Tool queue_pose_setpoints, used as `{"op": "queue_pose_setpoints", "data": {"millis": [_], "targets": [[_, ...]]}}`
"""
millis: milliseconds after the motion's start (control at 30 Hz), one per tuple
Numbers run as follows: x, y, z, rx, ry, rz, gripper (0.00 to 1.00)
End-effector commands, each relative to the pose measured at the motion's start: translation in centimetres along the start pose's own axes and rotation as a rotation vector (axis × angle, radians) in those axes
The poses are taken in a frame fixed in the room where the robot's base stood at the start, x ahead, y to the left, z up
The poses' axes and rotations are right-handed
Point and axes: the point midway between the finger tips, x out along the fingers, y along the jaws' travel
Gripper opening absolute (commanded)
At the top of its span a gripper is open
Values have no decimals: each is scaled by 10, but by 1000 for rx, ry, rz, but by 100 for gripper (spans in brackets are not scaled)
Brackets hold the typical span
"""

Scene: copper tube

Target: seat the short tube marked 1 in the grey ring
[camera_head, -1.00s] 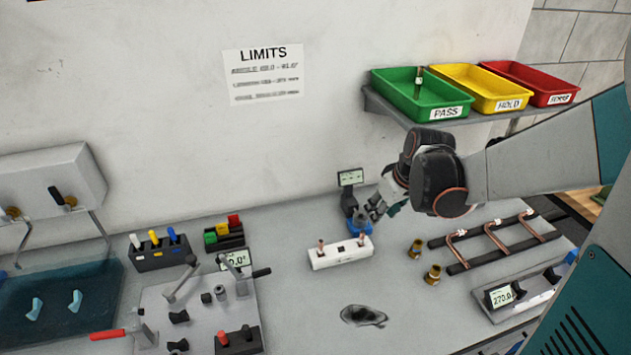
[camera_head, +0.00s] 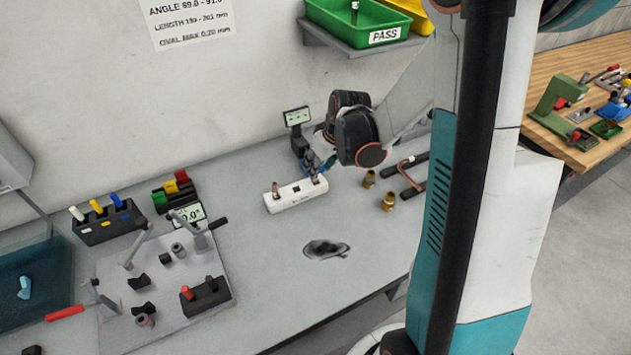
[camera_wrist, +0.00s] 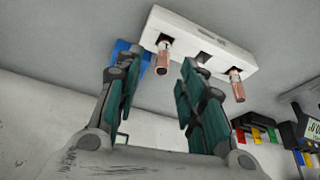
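A white block (camera_head: 296,196) on the bench holds two short upright copper tubes. The left tube (camera_head: 275,190) stands clear; the right one is mostly hidden by my gripper (camera_head: 318,168) in the head view. In the wrist view my gripper (camera_wrist: 157,62) is open, with its fingers apart on either side of that tube (camera_wrist: 162,58); contact is not clear. The other tube (camera_wrist: 237,88) is outside the fingers. No number is readable on either tube.
Two brass fittings (camera_head: 369,179) (camera_head: 388,201) and dark rails (camera_head: 414,178) with bent copper tube lie right of the block. A clamp fixture plate (camera_head: 196,294) is at left. The green PASS tray (camera_head: 345,35) is on the shelf above.

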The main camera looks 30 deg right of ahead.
Motion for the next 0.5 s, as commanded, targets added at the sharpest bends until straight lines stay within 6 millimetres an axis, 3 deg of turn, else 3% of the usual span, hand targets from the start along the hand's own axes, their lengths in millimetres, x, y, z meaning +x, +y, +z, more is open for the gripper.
{"op": "queue_pose_setpoints", "data": {"millis": [33,200,500], "targets": [[11,-2,0,-2,0,0,36],[29,-2,0,-1,0,0,36],[32,-2,0,0,0,0,36]]}}
